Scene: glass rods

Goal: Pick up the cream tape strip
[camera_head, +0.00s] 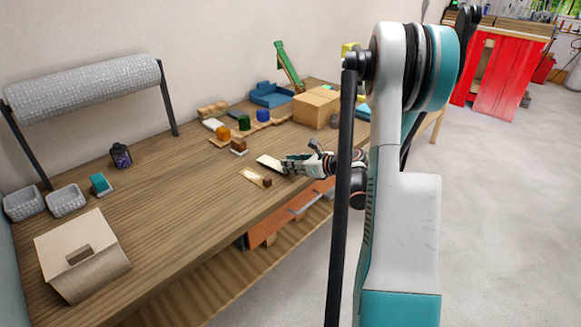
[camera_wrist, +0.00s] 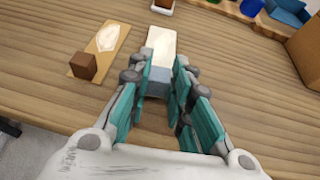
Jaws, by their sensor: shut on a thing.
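The cream tape strip (camera_wrist: 161,44) extends forward from between my gripper's fingertips (camera_wrist: 158,74) in the wrist view, with a grey-blue block (camera_wrist: 156,83) at its near end. My gripper is shut on the strip at that end. In the head view, the pale strip (camera_head: 268,162) shows just left of my gripper (camera_head: 285,165), over the front part of the wooden table. Whether the strip's far end touches the table is hard to tell.
A tan board (camera_wrist: 108,36) with a whitish patch and a brown block (camera_wrist: 84,66) lies left of the strip. Behind stand coloured pots (camera_head: 244,122), a cardboard box (camera_head: 316,107) and a blue tray (camera_head: 270,94). The table's left middle is mostly clear.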

